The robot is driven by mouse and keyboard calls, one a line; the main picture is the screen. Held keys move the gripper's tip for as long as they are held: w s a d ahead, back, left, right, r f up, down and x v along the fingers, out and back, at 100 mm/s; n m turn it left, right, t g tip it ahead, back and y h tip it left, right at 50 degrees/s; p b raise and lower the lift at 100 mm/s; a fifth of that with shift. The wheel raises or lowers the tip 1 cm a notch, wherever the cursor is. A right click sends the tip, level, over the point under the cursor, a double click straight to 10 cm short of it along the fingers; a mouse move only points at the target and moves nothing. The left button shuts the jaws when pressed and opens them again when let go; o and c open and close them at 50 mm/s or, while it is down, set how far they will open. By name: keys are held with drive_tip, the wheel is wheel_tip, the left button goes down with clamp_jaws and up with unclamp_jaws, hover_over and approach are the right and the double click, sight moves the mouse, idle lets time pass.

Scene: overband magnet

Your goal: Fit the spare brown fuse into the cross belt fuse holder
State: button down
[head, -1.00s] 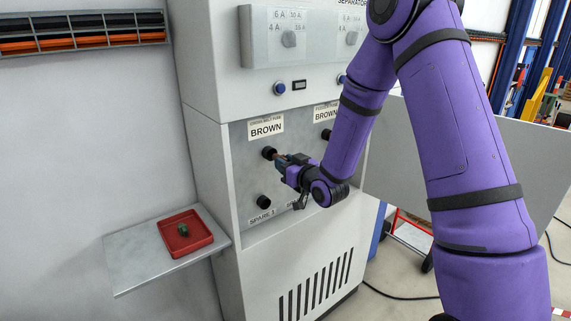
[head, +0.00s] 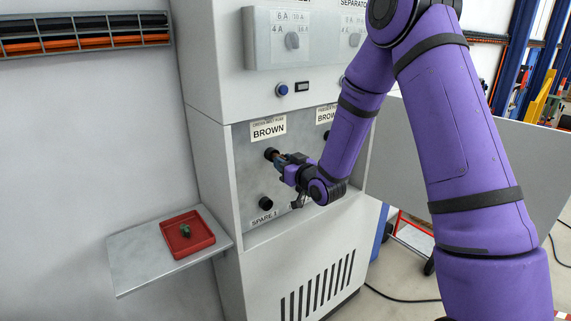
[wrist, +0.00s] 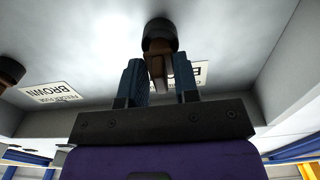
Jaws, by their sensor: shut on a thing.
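My gripper (head: 280,158) is in front of the cross belt fuse holder (head: 270,153), a round black holder below a BROWN label (head: 268,128). In the wrist view, my gripper (wrist: 160,68) has its two blue fingers on either side of the brown fuse (wrist: 158,72) and is shut on it. The far end of the fuse meets the mouth of the black holder (wrist: 160,36). The fuse looks roughly in line with it. I cannot tell how deep the fuse sits inside, as the holder hides its end.
The SPARE 1 holder (head: 265,203) is below. A feeder fuse holder (wrist: 9,72) is to one side. A red tray (head: 180,250) with a small dark green piece (head: 186,231) is on a grey shelf (head: 130,264) at left. Recess walls surround the panel.

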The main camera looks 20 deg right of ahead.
drive_tip(key=shift+x, duration=0.95)
drive_tip(key=c, duration=0.8)
unclamp_jaws()
drive_tip(key=v, duration=1)
drive_tip(key=shift+s+d, duration=0.15)
drive_tip(key=shift+s, duration=0.2)
